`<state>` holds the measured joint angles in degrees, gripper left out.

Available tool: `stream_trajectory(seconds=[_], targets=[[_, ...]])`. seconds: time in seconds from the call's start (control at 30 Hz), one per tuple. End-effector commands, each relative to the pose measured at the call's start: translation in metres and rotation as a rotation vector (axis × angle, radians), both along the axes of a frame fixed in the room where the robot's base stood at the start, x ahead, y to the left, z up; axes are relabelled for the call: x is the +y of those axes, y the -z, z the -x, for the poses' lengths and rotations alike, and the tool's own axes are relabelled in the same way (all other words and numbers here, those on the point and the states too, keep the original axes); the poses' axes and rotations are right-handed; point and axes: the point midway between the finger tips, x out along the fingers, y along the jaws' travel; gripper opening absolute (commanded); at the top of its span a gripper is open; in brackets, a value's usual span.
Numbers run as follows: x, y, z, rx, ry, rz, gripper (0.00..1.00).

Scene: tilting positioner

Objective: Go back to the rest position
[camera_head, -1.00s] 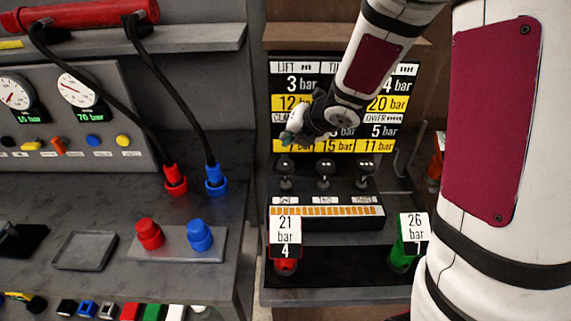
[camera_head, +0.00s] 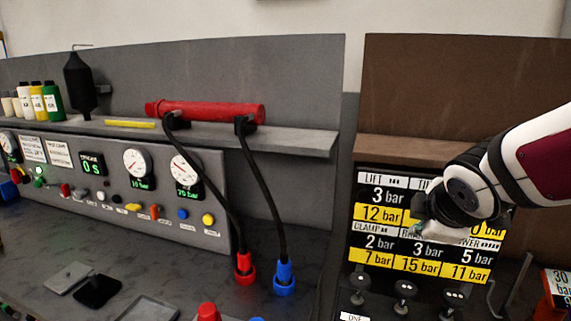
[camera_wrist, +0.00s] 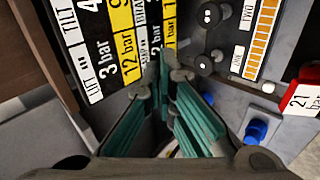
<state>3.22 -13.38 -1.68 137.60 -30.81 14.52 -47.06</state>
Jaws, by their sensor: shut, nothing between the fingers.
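My gripper (camera_head: 435,222) is in front of the pressure chart (camera_head: 385,245) on the right-hand station, hiding part of its middle and upper right. In the wrist view, its teal-padded fingers (camera_wrist: 165,100) are together and hold nothing. The chart also shows in the wrist view (camera_wrist: 110,40), turned sideways, beyond the fingertips. My gripper is apart from the levers (camera_head: 405,288) below the chart.
A left panel carries dials (camera_head: 138,165) and buttons. A red cylinder (camera_head: 205,112) lies on the shelf, with black hoses running down to red (camera_head: 244,268) and blue (camera_head: 284,276) couplings. A red part with a 21 bar tag (camera_wrist: 302,95) is near the wrist view's right edge.

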Motion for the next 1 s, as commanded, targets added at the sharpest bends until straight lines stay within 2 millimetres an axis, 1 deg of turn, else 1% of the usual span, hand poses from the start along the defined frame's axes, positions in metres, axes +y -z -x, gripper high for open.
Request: stream_trajectory(seconds=[0.03,0.07,0.1,0.17,0.2,0.27,0.3,0.4,0.5,0.63,1.0], targets=[[0.002,-0.011,0.02,-0.012,0.105,-0.084,0.0],[0.003,-0.014,0.032,-0.014,0.175,-0.143,0.0],[0.006,-0.018,0.048,-0.013,0.266,-0.22,0.0],[0.012,-0.023,0.074,-0.009,0.4,-0.339,0.0],[0.018,-0.025,0.091,-0.003,0.483,-0.417,0.0],[0.027,-0.026,0.114,0.009,0.596,-0.527,0.0],[0.033,-0.027,0.129,0.021,0.665,-0.592,0.0],[0.048,-0.027,0.159,0.052,0.803,-0.729,0.0],[0.059,-0.026,0.179,0.08,0.893,-0.816,0.0],[0.066,-0.025,0.191,0.1,0.944,-0.863,0.0],[0.066,-0.025,0.191,0.103,0.949,-0.866,0.0]])
